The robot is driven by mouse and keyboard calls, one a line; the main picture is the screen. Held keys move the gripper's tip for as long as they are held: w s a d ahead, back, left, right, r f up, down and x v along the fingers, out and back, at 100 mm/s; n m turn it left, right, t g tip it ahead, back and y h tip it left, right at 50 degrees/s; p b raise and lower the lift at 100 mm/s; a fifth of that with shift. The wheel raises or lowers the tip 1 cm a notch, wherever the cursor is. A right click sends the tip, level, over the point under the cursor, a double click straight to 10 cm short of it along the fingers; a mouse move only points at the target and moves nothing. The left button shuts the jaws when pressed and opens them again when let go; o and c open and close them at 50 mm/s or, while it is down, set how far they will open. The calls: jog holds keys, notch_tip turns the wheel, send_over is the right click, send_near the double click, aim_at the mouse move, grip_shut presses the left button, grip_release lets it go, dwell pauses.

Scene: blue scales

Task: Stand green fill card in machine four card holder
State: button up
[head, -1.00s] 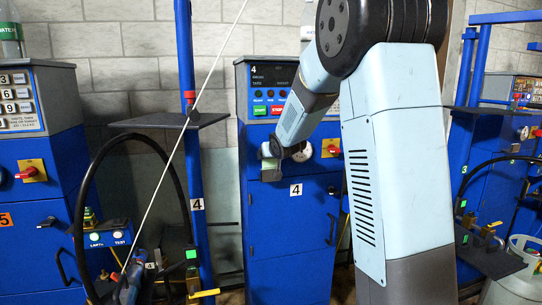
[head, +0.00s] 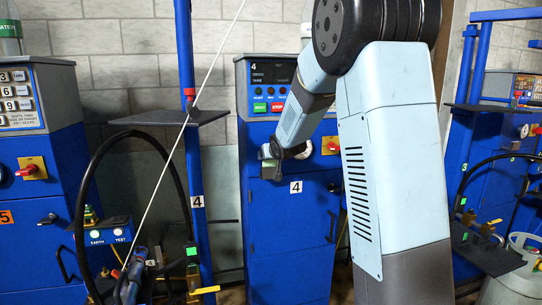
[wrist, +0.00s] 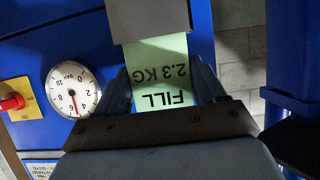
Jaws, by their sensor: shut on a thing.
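The green fill card (wrist: 160,75), printed "FILL 2.3 KG" and upside down in the wrist view, is between my gripper's fingers (wrist: 172,92). My gripper is shut on it. The card's far end is hidden by a grey metal piece (wrist: 148,20), which looks like the card holder; I cannot tell how deep the card sits in it. In the head view, my gripper (head: 272,152) is at the upper front of blue machine four (head: 285,235), below its button panel. The card and holder are small and hard to separate there.
A gauge (wrist: 73,90) and red-and-yellow switch (wrist: 14,103) are beside my gripper in the wrist view. A blue post with a dark shelf (head: 170,117) and a black hose (head: 80,195) stand left of machine four. A gas cylinder (head: 525,262) is at the lower right.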

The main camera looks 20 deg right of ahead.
jog(key=shift+f, duration=0.2)
jog(key=o, duration=1.1)
jog(key=v, duration=1.3)
jog(key=shift+s, duration=0.35)
jog(key=shift+r, duration=0.1)
